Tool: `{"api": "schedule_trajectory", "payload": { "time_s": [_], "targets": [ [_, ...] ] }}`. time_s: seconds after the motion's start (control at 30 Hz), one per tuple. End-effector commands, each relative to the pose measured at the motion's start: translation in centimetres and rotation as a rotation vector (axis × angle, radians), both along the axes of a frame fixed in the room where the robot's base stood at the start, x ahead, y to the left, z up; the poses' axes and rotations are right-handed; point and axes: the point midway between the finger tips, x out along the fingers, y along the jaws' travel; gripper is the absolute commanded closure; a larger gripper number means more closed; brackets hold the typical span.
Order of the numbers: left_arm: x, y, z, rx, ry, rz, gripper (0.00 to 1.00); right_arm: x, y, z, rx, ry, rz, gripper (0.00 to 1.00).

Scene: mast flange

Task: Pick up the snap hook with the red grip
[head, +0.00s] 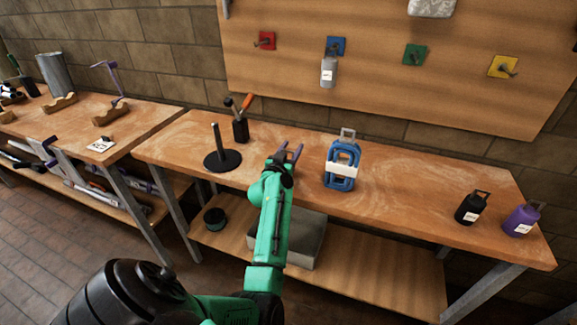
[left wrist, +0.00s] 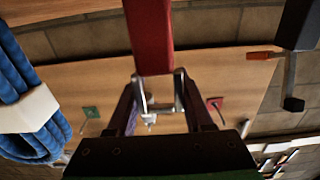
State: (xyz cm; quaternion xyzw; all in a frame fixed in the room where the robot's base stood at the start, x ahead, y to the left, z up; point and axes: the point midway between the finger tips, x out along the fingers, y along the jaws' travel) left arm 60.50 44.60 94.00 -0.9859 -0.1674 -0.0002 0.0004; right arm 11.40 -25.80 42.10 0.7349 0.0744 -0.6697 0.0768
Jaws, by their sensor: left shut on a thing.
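My left gripper (head: 287,155) is over the middle of the right-hand workbench, reached from the front by my green arm. In the left wrist view the gripper (left wrist: 157,92) is shut on the snap hook with the red grip (left wrist: 152,38). The red grip extends up out of the picture, and a metal part shows between the fingers. In the head view the hook is mostly hidden by my gripper and arm. My right gripper is in neither view.
A blue rope coil (head: 342,168) stands right of my gripper. A black post on a round base (head: 222,160) and a tool holder (head: 240,130) stand to its left. A pegboard (head: 385,70) is behind.

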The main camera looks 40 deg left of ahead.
Motion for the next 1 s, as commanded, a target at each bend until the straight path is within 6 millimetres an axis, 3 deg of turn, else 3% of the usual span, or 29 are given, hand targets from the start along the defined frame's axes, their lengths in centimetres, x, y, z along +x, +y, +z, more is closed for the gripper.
{"api": "schedule_trajectory", "payload": {
  "time_s": [0.2,0.37,0.47,0.8,1.0],
  "targets": [
    [0.0,0.0,0.2,-0.001,0.0,-0.001,1.0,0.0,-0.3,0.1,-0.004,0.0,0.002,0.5],
    [0.1,0.0,2.3,0.001,-0.004,-0.001,1.0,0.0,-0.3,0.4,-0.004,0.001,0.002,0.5],
    [0.1,-0.1,4.7,0.001,-0.006,-0.001,1.0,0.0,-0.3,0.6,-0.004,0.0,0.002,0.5],
    [0.0,0.0,16.6,0.003,-0.005,0.001,1.0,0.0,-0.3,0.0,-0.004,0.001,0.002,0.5],
    [0.0,0.0,19.7,-0.001,-0.001,0.001,1.0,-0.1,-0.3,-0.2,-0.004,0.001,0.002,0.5]
  ]
}}
